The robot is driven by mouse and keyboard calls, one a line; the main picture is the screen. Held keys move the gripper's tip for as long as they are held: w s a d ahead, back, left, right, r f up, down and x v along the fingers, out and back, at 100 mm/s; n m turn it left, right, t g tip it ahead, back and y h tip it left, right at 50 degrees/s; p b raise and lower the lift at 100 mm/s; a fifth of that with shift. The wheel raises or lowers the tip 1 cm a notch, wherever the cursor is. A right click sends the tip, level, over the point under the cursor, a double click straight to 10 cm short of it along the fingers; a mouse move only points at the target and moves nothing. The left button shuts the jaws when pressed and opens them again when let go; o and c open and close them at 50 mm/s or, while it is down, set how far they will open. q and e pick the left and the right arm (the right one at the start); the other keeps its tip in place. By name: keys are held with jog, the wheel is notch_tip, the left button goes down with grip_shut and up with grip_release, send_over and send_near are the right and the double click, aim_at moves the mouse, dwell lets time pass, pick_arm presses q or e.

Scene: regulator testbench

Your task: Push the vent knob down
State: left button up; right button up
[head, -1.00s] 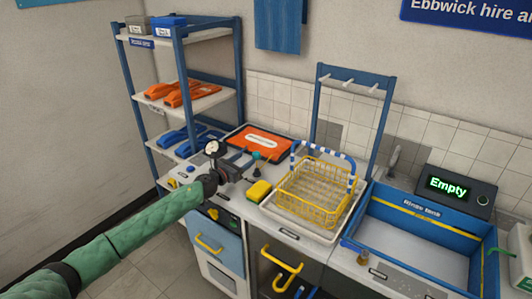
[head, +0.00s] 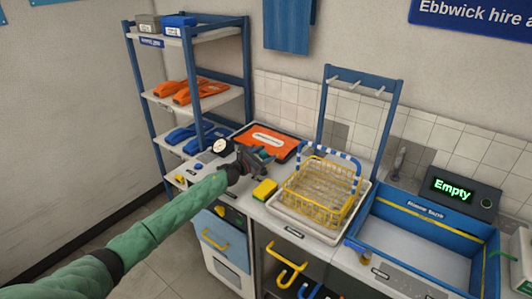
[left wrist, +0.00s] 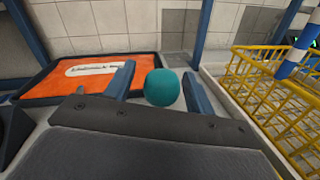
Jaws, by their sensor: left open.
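The vent knob, a round teal ball (left wrist: 162,87), shows in the left wrist view between the two blue fingers of my left gripper (left wrist: 160,78). The fingers are apart, with a visible gap on each side of the knob. The height of the fingers over the knob is hard to tell. My right gripper is not in view.
An orange tray (head: 267,141) lies behind the gripper. A blue shelf rack (head: 184,32) stands behind left, and a blue rinse tank (head: 418,212) sits far right.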

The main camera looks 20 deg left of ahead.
pick_arm(q)
jog(key=shift+w+d, duration=0.2)
jog(key=shift+w, duration=0.1)
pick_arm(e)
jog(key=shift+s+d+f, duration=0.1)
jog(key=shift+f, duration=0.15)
